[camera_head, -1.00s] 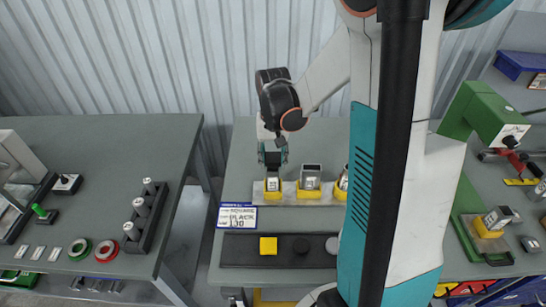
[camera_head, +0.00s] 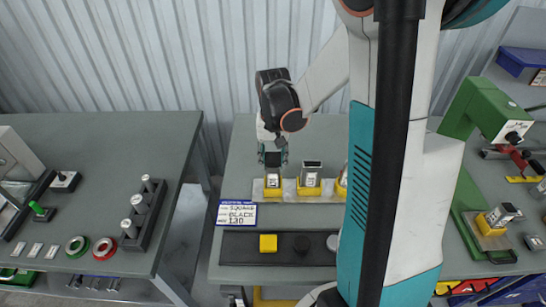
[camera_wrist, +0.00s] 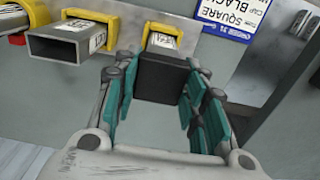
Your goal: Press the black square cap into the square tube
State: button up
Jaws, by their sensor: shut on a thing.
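My gripper (camera_head: 272,158) is above the leftmost tube in the row on the middle table. In the wrist view its teal fingers are shut on the black square cap (camera_wrist: 163,80), one finger on each side. The leftmost square tube (camera_head: 272,182) stands upright in a yellow holder, and its labelled side shows in the wrist view (camera_wrist: 163,40) just beyond the cap. The cap hides the tube's mouth, so I cannot tell whether they touch. In the head view the cap is hard to make out between the fingers.
A wider open tube (camera_head: 310,174) stands close to the right in its own yellow holder. A blue-and-white sign (camera_head: 237,213) reads square, black. A dark tray (camera_head: 240,250) in front holds a yellow square piece (camera_head: 268,243) and round caps. A green press (camera_head: 480,120) stands at right.

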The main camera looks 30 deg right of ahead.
aim_at(273, 157)
jog(key=shift+r+p, duration=0.3)
jog(key=shift+r, duration=0.25)
jog(key=shift+f+b, duration=0.6)
jog(key=shift+b, duration=0.25)
dwell(1.6)
jog(key=o, duration=1)
notch_tip(273, 157, up, 12)
